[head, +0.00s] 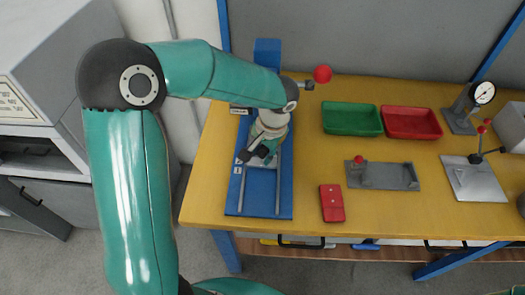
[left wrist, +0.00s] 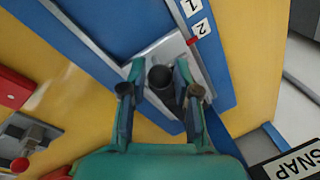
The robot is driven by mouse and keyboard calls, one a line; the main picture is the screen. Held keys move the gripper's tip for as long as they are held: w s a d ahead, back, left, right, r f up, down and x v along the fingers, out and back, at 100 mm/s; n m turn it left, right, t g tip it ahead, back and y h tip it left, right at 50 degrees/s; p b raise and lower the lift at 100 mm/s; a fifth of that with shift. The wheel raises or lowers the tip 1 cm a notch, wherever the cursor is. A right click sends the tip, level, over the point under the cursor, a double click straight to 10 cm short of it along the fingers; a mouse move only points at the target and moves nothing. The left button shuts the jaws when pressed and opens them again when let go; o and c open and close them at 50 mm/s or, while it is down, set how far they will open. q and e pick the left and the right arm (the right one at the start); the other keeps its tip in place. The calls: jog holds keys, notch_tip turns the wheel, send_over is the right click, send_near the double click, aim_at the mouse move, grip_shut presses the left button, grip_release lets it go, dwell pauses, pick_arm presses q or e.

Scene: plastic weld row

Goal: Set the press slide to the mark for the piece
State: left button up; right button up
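The press has a long blue base (head: 235,205) with two metal rails, on the left of the table. Its lever ends in a red ball (head: 322,74). In the left wrist view, the grey metal slide (left wrist: 172,47) carries a dark round knob (left wrist: 160,78). A small red pointer (left wrist: 192,42) on the slide's edge sits close to the 2 label (left wrist: 203,28); the 1 label (left wrist: 192,7) is beyond it. My left gripper (left wrist: 160,72) has one finger each side of the knob, with narrow gaps showing. A red block (head: 332,203) lies right of the press. My right gripper is out of view.
A green tray (head: 352,133) and a red tray (head: 411,137) stand at the back. A grey fixture (head: 400,177) lies in front of them. A dial gauge stand (head: 460,118) and a lever-topped plate (head: 474,184) are at the right. The table's front strip (head: 400,222) is clear.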

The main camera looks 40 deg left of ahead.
pick_arm(q)
grip_shut()
jog(key=shift+s+d+f+b, duration=0.1)
jog(key=shift+s+d+b, duration=0.1)
jog(key=shift+s+b, duration=0.1)
jog(key=shift+s+d+b, duration=0.6)
jog(key=shift+s+b, duration=0.05)
jog(key=shift+s, duration=0.25)
jog(key=shift+s+d, duration=0.1)
jog(key=shift+s, duration=0.15)
jog(key=shift+w, duration=0.1)
jog(key=o, duration=0.5)
grip_release()
jog(key=shift+o, duration=0.2)
